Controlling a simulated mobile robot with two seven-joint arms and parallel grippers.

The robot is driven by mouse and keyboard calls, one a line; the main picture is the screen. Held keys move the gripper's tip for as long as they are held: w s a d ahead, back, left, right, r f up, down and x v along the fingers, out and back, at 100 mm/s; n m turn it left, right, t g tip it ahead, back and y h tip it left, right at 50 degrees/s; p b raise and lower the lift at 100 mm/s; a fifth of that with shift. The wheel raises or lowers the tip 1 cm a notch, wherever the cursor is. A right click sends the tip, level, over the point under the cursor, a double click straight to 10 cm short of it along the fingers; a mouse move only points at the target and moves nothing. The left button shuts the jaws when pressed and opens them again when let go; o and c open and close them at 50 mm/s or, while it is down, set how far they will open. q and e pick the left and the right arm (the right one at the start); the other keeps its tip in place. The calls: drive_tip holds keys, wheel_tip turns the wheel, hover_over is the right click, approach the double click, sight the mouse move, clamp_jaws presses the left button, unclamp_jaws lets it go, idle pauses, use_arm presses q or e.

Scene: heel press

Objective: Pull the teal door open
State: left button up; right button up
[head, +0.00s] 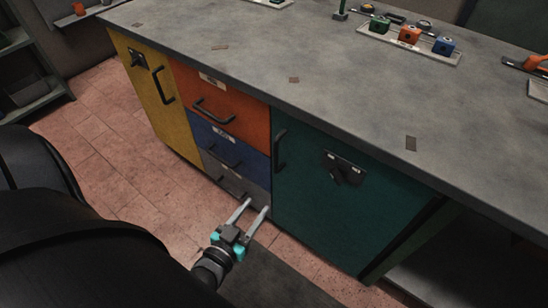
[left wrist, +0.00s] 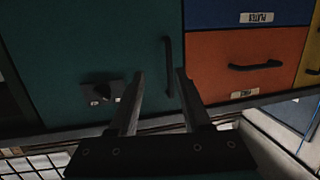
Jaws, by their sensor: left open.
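The teal door (head: 345,215) is in the front of the workbench and looks shut. Its dark upright bar handle (head: 279,150) is near its left edge, beside the drawers. My left gripper (head: 257,205) is open and empty, low in front of the bench and below the handle in the head view. In the left wrist view, which is upside down, the teal door (left wrist: 85,45) fills the left half. There the handle (left wrist: 167,65) shows beyond the open fingertips (left wrist: 156,75), between their lines and closer to the right finger. My right gripper is not in view.
Orange (head: 222,105), blue (head: 235,153) and grey (head: 235,185) drawers with handles sit left of the door, then a yellow door (head: 155,95). A dark latch plate (head: 343,168) is on the teal door. The worktop (head: 330,70) overhangs above. Floor in front is mostly clear.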

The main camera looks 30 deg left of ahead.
sight(275, 155)
use_arm(q)
wheel_tip(275, 155, up, 5)
drive_tip(key=a+t, duration=0.1)
drive_tip(key=t, duration=0.1)
drive_tip(key=shift+y, duration=0.4)
drive_tip(key=w+b, duration=0.1)
drive_tip(key=w, duration=0.3)
drive_tip(key=w+a+b, duration=0.1)
drive_tip(key=w+b, duration=0.1)
drive_tip(key=w, duration=0.3)
drive_tip(key=w+a+b, duration=0.1)
drive_tip(key=w+b, duration=0.1)
drive_tip(key=w, duration=0.2)
drive_tip(key=shift+w+f, duration=0.2)
drive_tip(key=shift+w, duration=0.2)
drive_tip(key=shift+w+a+b, duration=0.1)
drive_tip(key=shift+w+b, duration=0.35)
drive_tip(key=shift+w, duration=0.35)
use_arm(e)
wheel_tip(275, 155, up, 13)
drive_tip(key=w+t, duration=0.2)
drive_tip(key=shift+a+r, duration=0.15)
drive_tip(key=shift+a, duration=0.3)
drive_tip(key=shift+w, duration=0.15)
use_arm(q)
clamp_jaws()
